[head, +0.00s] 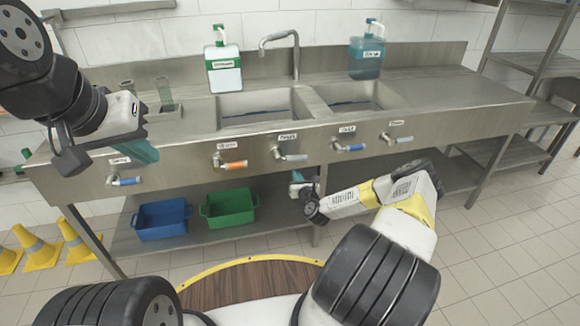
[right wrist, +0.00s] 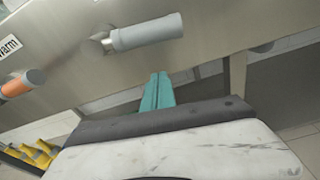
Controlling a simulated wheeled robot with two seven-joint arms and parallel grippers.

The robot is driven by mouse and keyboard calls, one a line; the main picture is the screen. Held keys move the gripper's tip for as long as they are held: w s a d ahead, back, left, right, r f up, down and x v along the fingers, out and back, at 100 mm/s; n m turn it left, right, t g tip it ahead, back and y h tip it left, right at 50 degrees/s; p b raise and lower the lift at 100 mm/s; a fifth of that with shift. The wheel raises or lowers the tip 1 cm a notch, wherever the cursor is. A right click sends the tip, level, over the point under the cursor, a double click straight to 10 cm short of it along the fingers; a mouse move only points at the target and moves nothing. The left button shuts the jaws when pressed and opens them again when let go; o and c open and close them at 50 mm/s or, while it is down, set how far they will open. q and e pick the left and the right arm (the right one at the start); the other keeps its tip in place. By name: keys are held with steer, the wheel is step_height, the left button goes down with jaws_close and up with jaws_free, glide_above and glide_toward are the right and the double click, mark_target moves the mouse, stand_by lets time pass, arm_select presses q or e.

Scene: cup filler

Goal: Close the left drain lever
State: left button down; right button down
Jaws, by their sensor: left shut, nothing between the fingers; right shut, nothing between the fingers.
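Several levers line the sink front, all with handles pointing right: a far-left blue lever (head: 126,181), an orange lever (head: 234,164), a grey lever (head: 293,157), a second blue lever (head: 352,147) and a far-right grey lever (head: 402,139). Most labels are too small to read, so I cannot tell which is the left drain lever. My left gripper (head: 148,154), teal-fingered, is shut and empty, above and right of the far-left blue lever. My right gripper (head: 297,178) is shut and empty below the middle grey lever; the right wrist view shows this lever (right wrist: 145,35) above the fingers (right wrist: 156,92).
A blue bin (head: 162,220) and a green bin (head: 230,207) stand on the lower shelf. Two basins and a faucet (head: 296,55) are above, with a white bottle (head: 223,68) and a teal bottle (head: 367,58). Yellow cones (head: 78,242) stand at the left. The right floor is clear.

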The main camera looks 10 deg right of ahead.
mark_target(296, 158)
steer(key=shift+w+d+r, duration=0.1)
steer(key=shift+w+r, duration=0.1)
steer(key=shift+r, duration=0.4)
steer(key=shift+w+d+r, duration=0.1)
steer(key=shift+w+r, duration=0.15)
steer(key=shift+r, duration=0.35)
steer(key=shift+w+r, duration=0.2)
steer(key=shift+r, duration=0.4)
